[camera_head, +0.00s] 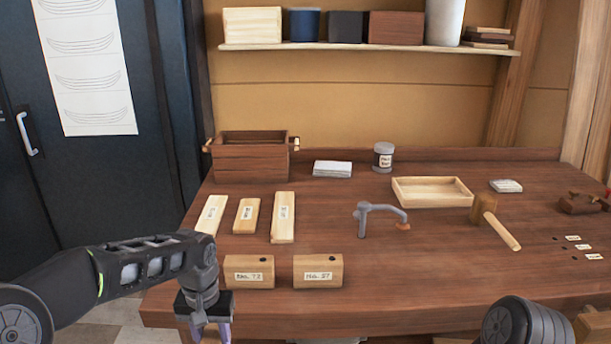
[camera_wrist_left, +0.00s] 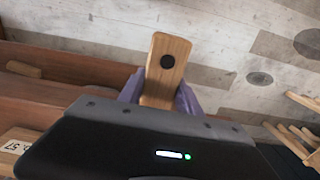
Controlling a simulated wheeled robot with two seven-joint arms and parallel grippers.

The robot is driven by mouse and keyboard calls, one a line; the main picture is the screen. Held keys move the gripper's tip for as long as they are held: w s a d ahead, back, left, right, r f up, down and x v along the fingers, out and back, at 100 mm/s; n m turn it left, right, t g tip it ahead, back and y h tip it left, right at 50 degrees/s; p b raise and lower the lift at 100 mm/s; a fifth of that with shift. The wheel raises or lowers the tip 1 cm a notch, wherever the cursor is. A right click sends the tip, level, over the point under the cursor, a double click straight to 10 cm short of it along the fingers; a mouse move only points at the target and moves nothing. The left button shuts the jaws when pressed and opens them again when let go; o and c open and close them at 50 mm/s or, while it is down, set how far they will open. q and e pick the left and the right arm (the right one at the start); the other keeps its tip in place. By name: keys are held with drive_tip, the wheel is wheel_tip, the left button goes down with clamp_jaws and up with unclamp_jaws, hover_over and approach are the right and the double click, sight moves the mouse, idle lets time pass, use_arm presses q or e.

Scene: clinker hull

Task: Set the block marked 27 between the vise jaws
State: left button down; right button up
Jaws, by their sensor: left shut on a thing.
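My left gripper (camera_head: 207,333) hangs just off the bench's front left corner. In the left wrist view its purple fingers (camera_wrist_left: 160,98) are shut on a light wooden block (camera_wrist_left: 167,65) with a dark round hole; no number shows on the face in view. In the head view this block is hidden behind the gripper. Two similar labelled blocks, a left one (camera_head: 249,271) and a right one (camera_head: 317,271), stand on the bench near its front edge. Their numbers are too small to read surely. I cannot make out the vise jaws for certain. My right gripper is out of view.
The wooden bench (camera_head: 420,280) holds several flat labelled pieces, a brown box (camera_head: 250,162), a grey holdfast (camera_head: 380,215), a shallow tray (camera_head: 432,199) and a mallet (camera_head: 492,220). A labelled block's end (camera_wrist_left: 12,150) shows at the wrist view's lower left. Floor (camera_wrist_left: 225,75) lies below the held block.

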use_arm(q)
drive_tip(key=s+f, duration=0.4)
drive_tip(key=f, duration=1.1)
